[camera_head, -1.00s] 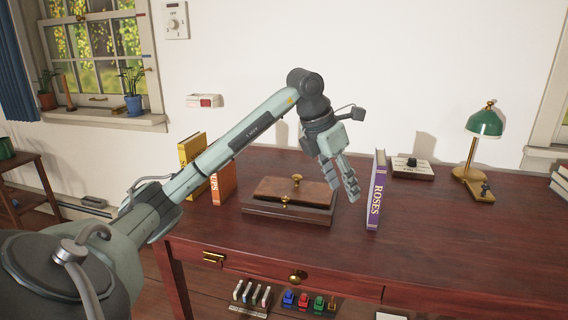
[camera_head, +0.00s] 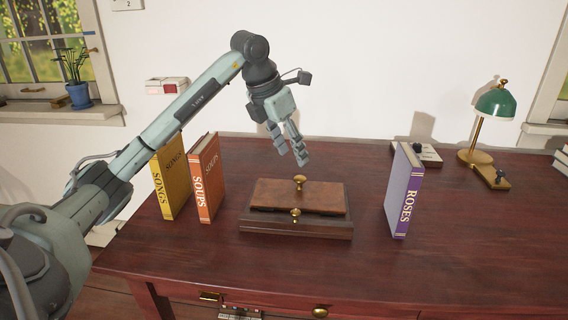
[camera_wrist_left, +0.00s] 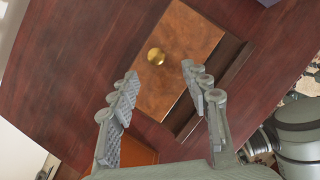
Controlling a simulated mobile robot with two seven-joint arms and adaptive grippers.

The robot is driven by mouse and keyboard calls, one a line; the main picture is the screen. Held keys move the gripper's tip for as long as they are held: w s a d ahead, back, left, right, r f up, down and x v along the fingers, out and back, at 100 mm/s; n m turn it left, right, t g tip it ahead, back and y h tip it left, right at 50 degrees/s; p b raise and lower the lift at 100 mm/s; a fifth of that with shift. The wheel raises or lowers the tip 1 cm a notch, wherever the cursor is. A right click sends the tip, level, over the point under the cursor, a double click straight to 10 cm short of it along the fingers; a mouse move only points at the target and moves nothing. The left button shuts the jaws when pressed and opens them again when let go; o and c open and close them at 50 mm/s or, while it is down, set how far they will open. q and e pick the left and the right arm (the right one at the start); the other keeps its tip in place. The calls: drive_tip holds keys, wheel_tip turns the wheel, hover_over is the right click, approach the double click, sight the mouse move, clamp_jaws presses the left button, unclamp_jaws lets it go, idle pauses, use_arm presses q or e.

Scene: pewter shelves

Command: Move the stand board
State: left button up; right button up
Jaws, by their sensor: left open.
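A flat brown board (camera_head: 328,197) with a brass knob (camera_head: 299,181) on top lies on a dark wooden stand (camera_head: 290,226) on the desk; I take this to be the stand board. A second brass knob (camera_head: 295,214) is at its front edge. My left gripper (camera_head: 288,158) is open and empty, pointing down above the back of the board. In the left wrist view the board (camera_wrist_left: 190,45) and its knob (camera_wrist_left: 156,56) show beyond the spread fingers (camera_wrist_left: 160,82), apart from them. My right gripper is not in view.
On the desk (camera_head: 470,260), a yellow book (camera_head: 170,182) and an orange book (camera_head: 204,180) stand left of the board. A purple book (camera_head: 404,190) stands to its right. A green lamp (camera_head: 495,105) is at the back right. Bare desk lies between stand and purple book.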

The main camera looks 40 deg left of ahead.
sight(300, 177)
use_arm(q)
drive_tip(key=x, duration=0.6)
drive_tip(key=shift+w+a+f, duration=0.25)
drive_tip(key=shift+a+f, duration=0.05)
drive_tip(key=shift+f, duration=0.05)
drive_tip(key=shift+w+f, duration=0.15)
drive_tip(key=shift+f, duration=0.35)
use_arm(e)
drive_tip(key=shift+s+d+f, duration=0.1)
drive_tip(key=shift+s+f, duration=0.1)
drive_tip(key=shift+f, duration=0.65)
use_arm(q)
drive_tip(key=shift+c, duration=0.3)
drive_tip(key=c, duration=0.9)
clamp_jaws()
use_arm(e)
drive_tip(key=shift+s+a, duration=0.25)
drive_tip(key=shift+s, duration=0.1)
